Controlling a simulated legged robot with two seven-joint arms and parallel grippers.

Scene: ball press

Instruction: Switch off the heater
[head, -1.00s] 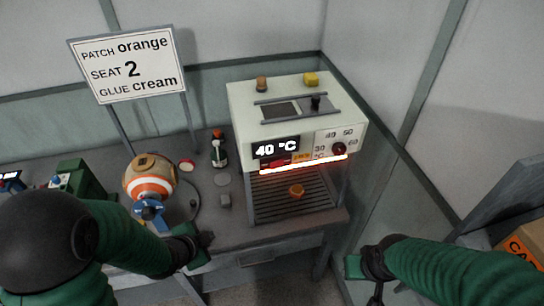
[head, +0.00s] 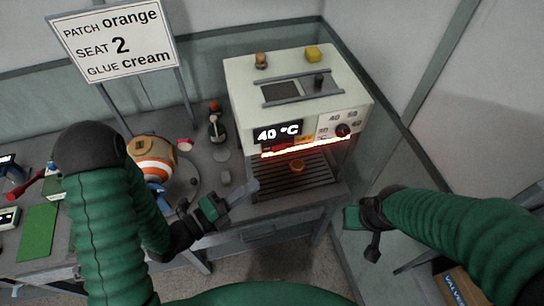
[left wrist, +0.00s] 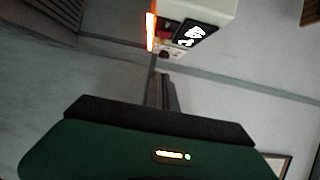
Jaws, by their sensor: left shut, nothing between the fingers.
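The heater (head: 245,100) is a cream box on the bench, its display (head: 278,133) reading 40 °C. A bar (head: 305,147) under its front glows orange-red. A dark dial (head: 342,130) sits at the front right, and a dark slider knob (head: 319,81) stands in the top slot. My left gripper (head: 252,187) is shut and empty, in front of the heater's lower left. In the left wrist view its fingers (left wrist: 161,92) point towards the heater (left wrist: 208,8). My right gripper (head: 365,232) is right of the bench, apart from the heater; its fingers are unclear.
A small orange piece (head: 297,166) lies on the slatted bed under the bar. A yellow knob (head: 312,54) and a brown knob (head: 261,60) stand on the heater's top. An orange-and-white ball (head: 160,163) and a sign (head: 118,40) are to the left.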

